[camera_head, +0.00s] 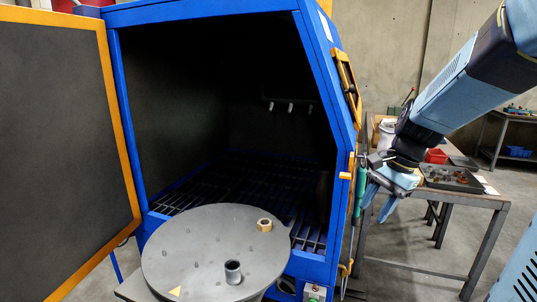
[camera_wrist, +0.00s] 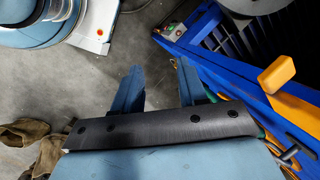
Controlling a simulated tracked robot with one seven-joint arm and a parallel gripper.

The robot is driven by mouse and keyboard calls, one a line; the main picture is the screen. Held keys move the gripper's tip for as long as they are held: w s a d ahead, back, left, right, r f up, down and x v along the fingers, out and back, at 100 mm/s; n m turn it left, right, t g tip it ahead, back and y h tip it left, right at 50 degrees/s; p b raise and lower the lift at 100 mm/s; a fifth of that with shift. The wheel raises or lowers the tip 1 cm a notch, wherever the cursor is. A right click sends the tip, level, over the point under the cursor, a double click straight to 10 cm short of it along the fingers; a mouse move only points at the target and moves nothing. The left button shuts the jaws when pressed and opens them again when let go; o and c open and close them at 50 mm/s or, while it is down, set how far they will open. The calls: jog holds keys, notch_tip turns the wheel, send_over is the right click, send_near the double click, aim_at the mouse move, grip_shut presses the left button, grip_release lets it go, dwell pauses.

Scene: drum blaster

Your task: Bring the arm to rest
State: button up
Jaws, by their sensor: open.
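My gripper (camera_head: 378,203) hangs at the end of my arm, to the right of the blue blasting cabinet (camera_head: 330,120) and in front of a workbench. Its two blue fingers point down. In the wrist view my gripper (camera_wrist: 158,85) has its fingers spread apart, with only concrete floor between them. It is open and empty. It is apart from the grey round turntable (camera_head: 190,255), which carries a tan ring (camera_head: 264,225) and a dark grey cylinder (camera_head: 233,272).
The cabinet door (camera_head: 60,140) stands wide open at left. A yellow handle (camera_head: 348,85) juts from the cabinet's right side; a yellow piece (camera_wrist: 276,73) shows close to my gripper in the wrist view. The workbench (camera_head: 480,200) holds a dark tray (camera_head: 452,178) of parts and a red bin (camera_head: 436,156).

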jog(key=s+r+n+t+h, duration=0.1)
jog(key=s+r+n+t, duration=0.1)
jog(key=s+n, duration=0.3)
jog(key=s+a+r+n+t+h, duration=0.1)
jog(key=s+r+n+t+h, duration=0.1)
jog(key=s+r+n, duration=0.3)
jog(key=shift+s+a+n+t, duration=0.2)
jog(key=shift+s+n+t, duration=0.2)
jog(key=shift+s, duration=0.55)
dwell(0.6)
